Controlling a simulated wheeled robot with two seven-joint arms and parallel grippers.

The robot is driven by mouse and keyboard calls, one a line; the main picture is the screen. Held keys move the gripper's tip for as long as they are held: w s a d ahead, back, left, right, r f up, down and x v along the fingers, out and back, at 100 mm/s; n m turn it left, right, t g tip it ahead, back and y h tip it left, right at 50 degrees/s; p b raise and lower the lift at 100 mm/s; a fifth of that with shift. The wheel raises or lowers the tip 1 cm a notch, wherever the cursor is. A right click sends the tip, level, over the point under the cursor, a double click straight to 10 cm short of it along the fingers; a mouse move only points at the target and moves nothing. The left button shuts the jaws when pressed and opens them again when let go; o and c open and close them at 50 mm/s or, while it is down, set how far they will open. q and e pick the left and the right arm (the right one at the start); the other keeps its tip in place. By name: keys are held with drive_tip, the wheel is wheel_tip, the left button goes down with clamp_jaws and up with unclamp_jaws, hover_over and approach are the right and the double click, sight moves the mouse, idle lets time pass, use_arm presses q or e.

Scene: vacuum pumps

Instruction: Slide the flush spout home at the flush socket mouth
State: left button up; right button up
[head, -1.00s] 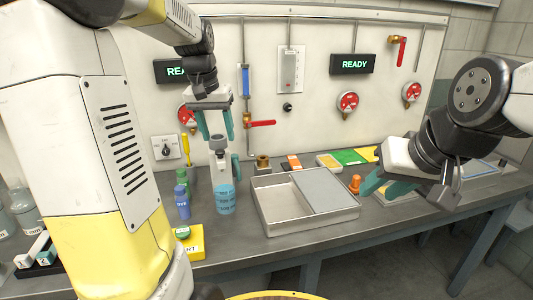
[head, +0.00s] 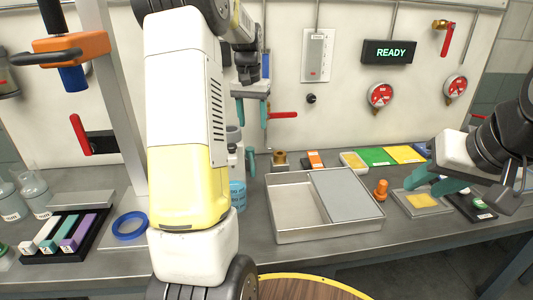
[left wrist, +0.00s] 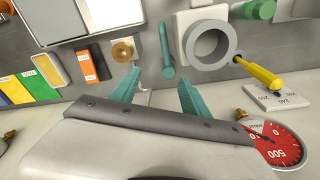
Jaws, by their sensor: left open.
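No part is clearly recognizable as the flush spout. A brass fitting (head: 279,160) stands upright on the bench behind the tray and may be the socket; it also shows in the left wrist view (left wrist: 123,50). My left gripper (head: 252,112) is open and empty, above the bench between bottle and fitting. My right gripper (head: 436,182) is open and empty at the right.
A metal tray (head: 277,238) with a grey lid lies in the middle. An orange piece (head: 380,190) stands right of it. A rack of labelled blocks (head: 100,238) and a blue ring (head: 130,226) lie at left.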

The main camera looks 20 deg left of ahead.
use_arm(q)
drive_tip(key=g, duration=0.1)
hover_over(250, 148)
drive_tip(key=f, duration=0.4)
drive_tip(key=shift+s+a+f, duration=0.1)
drive_tip(key=shift+s+f, duration=0.2)
wheel_tip(250, 148, down, 8)
drive_tip(key=shift+w+r, duration=0.15)
clamp_jaws()
